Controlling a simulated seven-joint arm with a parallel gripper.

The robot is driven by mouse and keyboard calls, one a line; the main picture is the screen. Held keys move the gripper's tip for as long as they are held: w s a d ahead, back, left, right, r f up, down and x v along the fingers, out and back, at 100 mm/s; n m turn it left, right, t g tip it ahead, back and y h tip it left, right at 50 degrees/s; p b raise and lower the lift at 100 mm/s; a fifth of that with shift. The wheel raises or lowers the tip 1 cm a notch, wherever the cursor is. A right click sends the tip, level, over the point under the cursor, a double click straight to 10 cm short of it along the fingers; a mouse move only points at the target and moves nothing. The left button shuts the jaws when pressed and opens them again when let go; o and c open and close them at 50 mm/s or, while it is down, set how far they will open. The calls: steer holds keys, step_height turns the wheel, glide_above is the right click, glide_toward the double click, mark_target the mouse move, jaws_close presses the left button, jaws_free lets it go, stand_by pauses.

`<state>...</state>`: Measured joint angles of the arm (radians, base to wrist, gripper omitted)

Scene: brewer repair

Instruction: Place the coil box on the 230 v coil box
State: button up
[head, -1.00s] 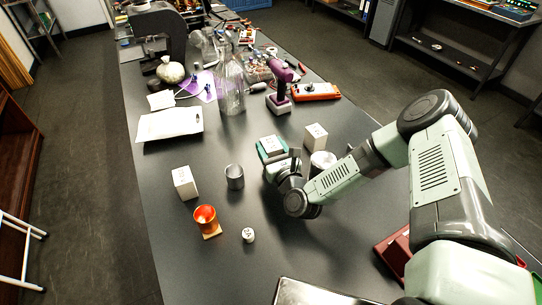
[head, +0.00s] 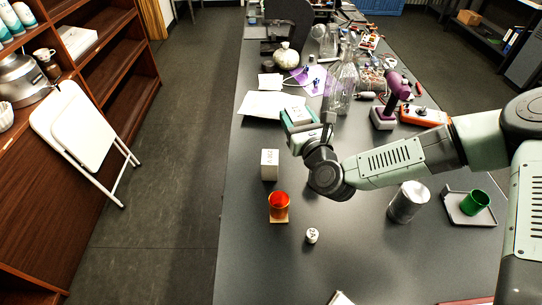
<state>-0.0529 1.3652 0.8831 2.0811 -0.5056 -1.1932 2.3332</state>
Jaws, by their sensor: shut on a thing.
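My gripper (head: 310,132) is shut on a teal box with a pale labelled top (head: 299,116), the coil box as far as I can tell. It holds it over the dark table, beyond a white box. That white box (head: 270,165) stands upright on the table, left of my wrist. It has dark lettering too small to read surely, so I cannot tell if it is the 230 V coil box. A second white box, seen earlier, is out of sight, possibly behind my arm.
A metal cylinder (head: 408,202) and a green cup (head: 475,202) on a tray stand right.

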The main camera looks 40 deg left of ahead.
steer(key=s+a+r+n+g+y, duration=0.1)
steer(key=s+a+r+g, duration=0.1)
steer(key=s+a, duration=0.25)
glide_above(270, 156)
steer(key=shift+n, duration=0.3)
steer(key=shift+f, duration=4.95)
steer(key=shift+f, duration=0.1)
steer(key=o, duration=1.2)
steer(key=v, duration=1.2)
steer(key=shift+d, duration=0.1)
